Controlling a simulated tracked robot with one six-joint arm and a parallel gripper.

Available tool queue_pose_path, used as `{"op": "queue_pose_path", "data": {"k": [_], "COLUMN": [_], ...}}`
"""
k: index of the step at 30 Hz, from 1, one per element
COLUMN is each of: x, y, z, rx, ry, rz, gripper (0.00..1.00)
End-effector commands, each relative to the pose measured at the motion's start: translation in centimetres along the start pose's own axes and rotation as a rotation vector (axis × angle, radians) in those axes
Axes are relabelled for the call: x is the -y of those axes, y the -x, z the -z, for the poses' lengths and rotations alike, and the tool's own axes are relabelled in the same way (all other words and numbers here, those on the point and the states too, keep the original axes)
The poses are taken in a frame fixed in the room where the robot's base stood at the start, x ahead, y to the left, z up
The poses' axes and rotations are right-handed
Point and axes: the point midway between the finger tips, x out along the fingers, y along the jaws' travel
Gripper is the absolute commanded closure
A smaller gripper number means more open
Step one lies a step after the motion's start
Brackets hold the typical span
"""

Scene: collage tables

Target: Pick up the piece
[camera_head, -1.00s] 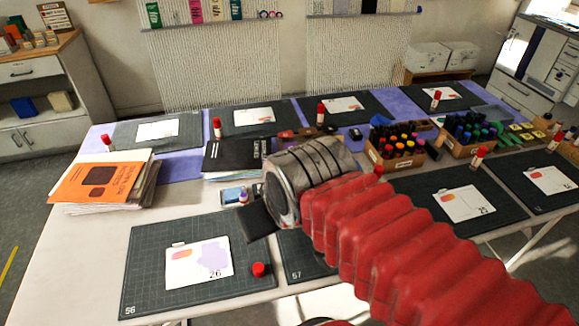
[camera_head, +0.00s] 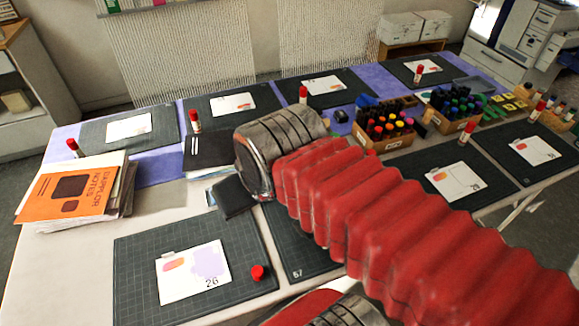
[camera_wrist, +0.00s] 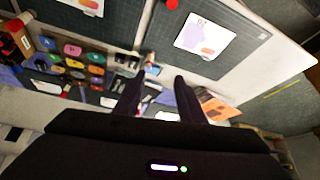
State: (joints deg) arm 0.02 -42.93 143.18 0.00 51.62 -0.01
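In the head view, a white card marked 26 (camera_head: 196,289) lies on a dark cutting mat (camera_head: 135,262) at the lower left. An orange-red piece (camera_head: 174,264) lies at the card's upper left, beside a lilac shape (camera_head: 210,262). Which piece the task names is not clear. My gripper (camera_head: 233,198) hangs beyond this mat, its fingers partly hidden. In the wrist view, my two dark fingers (camera_wrist: 156,92) stand apart with nothing seen held between them. The card (camera_wrist: 192,38) with its orange-red piece (camera_wrist: 207,52) appears there beyond the fingertips, at upper right.
A red-capped glue stick (camera_head: 258,273) stands by the card. An orange folder (camera_head: 68,192) on a paper stack is at left. Marker boxes (camera_head: 390,143) stand at right. Other mats with cards and glue sticks line the table. Bare white table shows at lower left (camera_head: 75,270).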

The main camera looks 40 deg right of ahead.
Motion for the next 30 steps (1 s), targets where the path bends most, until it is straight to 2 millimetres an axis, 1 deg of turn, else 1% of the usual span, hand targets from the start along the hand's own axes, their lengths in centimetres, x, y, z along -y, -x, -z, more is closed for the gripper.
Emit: {"op": "queue_pose_path", "data": {"k": [1, 5, 8, 12, 15, 23, 30], "x": [-0.1, -0.4, -1.3, -2.5, -3.6, -7.0, -10.7], "y": [0.0, -0.1, -0.3, -0.9, -1.5, -3.9, -7.0], "z": [0.1, 0.9, 2.0, 4.2, 5.9, 9.8, 12.9], "rx": [0.001, 0.015, 0.035, 0.075, 0.104, 0.183, 0.255], "ry": [-0.001, -0.006, -0.015, -0.032, -0.045, -0.08, -0.116], "rz": [-0.001, -0.007, -0.014, -0.028, -0.039, -0.06, -0.072], "gripper": [0.6, 0.5, 0.43, 0.34, 0.28, 0.28, 0.28]}}
